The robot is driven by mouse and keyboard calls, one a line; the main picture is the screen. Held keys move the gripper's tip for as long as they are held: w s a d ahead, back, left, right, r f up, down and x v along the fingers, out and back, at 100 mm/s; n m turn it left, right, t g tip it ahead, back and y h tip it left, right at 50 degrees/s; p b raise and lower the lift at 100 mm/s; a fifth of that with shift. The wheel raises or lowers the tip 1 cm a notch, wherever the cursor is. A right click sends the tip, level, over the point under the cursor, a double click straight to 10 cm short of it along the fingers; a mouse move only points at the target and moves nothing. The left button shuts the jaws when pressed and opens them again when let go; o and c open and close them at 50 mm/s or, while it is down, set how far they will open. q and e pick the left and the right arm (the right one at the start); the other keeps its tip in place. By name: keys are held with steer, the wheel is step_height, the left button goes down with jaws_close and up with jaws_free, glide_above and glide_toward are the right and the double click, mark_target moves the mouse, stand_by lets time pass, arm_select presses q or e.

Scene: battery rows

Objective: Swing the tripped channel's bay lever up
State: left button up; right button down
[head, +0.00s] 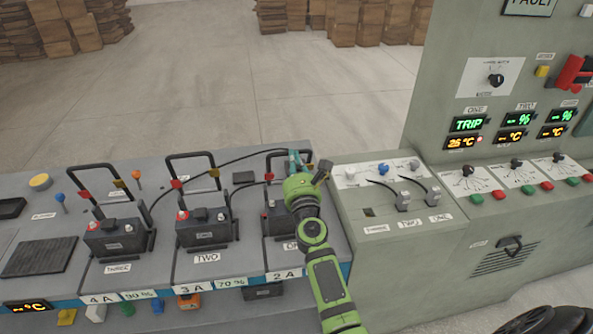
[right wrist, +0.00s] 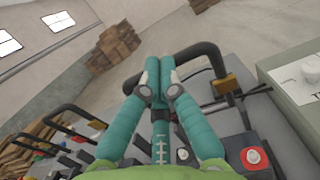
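The panel display under ONE (head: 468,124) reads TRIP in green, with 26 °C in amber below it. Bay ONE's black U-shaped lever (head: 267,172) stands raised at the right end of the bench, partly hidden by my arm. My right gripper (head: 293,158) is at the top of this lever. In the right wrist view its teal fingers (right wrist: 159,65) are together, crossing the lever's bar (right wrist: 197,52), which shows on both sides of them. I cannot tell whether they touch the bar. My left gripper is not in view.
Levers of bay TWO (head: 191,157) and bay THREE (head: 97,169) stand raised to the left. Black cables loop between bays. A sloped console (head: 400,240) with plugs and sockets stands close on the right.

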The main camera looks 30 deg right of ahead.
steer(key=shift+w+d+r, duration=0.2)
steer(key=shift+w+r, duration=0.15)
steer(key=shift+w, duration=0.35)
steer(key=shift+w+d+r, duration=0.2)
steer(key=shift+w+r, duration=0.1)
steer(key=shift+w, duration=0.35)
steer(key=shift+r, duration=0.3)
